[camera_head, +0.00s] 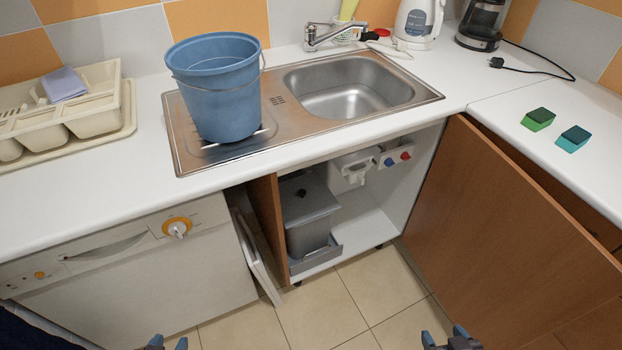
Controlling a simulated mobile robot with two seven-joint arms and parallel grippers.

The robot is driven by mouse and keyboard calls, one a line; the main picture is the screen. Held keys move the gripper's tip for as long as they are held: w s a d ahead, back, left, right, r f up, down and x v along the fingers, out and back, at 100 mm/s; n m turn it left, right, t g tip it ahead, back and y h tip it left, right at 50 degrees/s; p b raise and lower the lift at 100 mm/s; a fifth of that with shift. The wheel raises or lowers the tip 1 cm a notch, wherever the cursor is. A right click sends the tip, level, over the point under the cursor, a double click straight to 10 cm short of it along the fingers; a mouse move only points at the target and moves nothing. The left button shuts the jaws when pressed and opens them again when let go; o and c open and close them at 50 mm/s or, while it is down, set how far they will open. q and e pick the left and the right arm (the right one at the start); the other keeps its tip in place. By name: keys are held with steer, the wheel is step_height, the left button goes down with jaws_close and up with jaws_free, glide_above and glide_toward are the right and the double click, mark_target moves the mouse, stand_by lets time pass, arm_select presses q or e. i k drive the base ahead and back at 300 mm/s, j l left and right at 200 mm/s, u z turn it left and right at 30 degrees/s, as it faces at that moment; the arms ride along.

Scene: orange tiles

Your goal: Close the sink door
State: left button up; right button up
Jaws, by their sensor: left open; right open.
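The sink door (515,225) is a large brown wooden panel at the right. It stands open, swung out from the cabinet (365,225) under the sink. Inside the cabinet a grey bin (310,215) and white fittings with red and blue knobs show. My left gripper (168,343) is open and empty at the bottom edge, in front of the dishwasher. My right gripper (452,338) is open and empty at the bottom edge, left of the door's lower part and apart from it. Only the tips of both grippers show.
The metal sink (350,88) is set in the white counter, with a blue bucket (220,95) on its drainer. A white dishwasher (140,270) is at the left. A narrow light panel (257,260) leans out left of the cabinet opening. Tiled floor (330,310) before the cabinet is clear.

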mark_target(507, 262)
steer(key=k+j+z, duration=0.2)
steer(key=k+j, duration=0.25)
steer(key=k, duration=0.2)
steer(key=l+z, duration=0.1)
steer(key=z, duration=0.3)
steer(key=i+l+z, duration=0.1)
steer(key=z, duration=0.25)
steer(key=i+l+z, duration=0.55)
steer(key=i, duration=0.25)
